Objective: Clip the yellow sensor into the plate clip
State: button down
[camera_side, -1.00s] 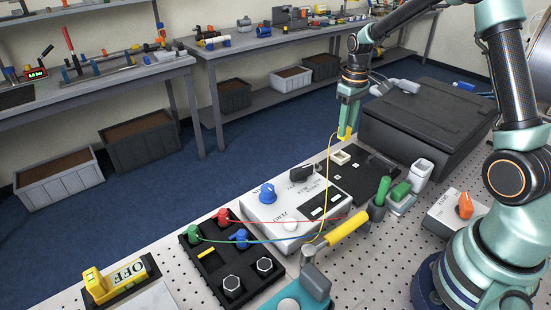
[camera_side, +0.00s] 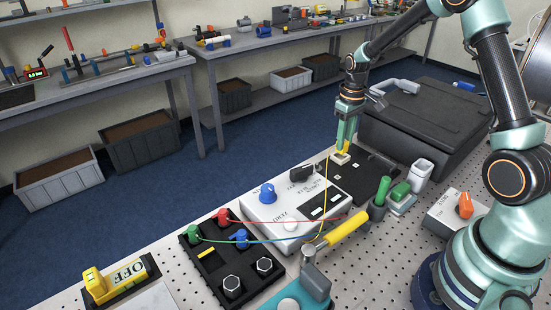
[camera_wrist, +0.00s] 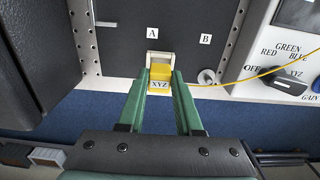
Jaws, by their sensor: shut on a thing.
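The yellow sensor (camera_wrist: 160,76), marked XYZ, is held between the green fingers of my gripper (camera_wrist: 161,90). In the side view my gripper (camera_side: 344,150) points down with the sensor (camera_side: 343,147) at its tips. The pale clip (camera_wrist: 161,57) stands on the dark plate (camera_wrist: 128,40) beside the label A. The sensor is right at the clip's near side in the wrist view and seems to touch it. In the side view the clip (camera_side: 341,159) lies directly under the sensor. I cannot tell whether the sensor is seated in it. A yellow cable runs right from the sensor.
A white meter box (camera_side: 298,203) with a blue knob stands beside the plate. A large black case (camera_side: 425,118) stands behind it. The yellow cable (camera_wrist: 250,78) passes a round post (camera_wrist: 207,76) near label B.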

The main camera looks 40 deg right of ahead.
jog(key=shift+f, duration=1.3)
jog(key=c, duration=0.5)
grip_release()
notch_tip(320, 180, up, 12)
jog(key=shift+r, duration=0.15)
jog(key=s+a+r+t, duration=0.5)
jog(key=s+a+r, duration=0.4)
jog(key=s+a, duration=0.4)
jog(key=shift+s+a+r+t, duration=0.2)
jog(key=shift+s+a+t, duration=0.15)
jog(key=shift+a, duration=0.65)
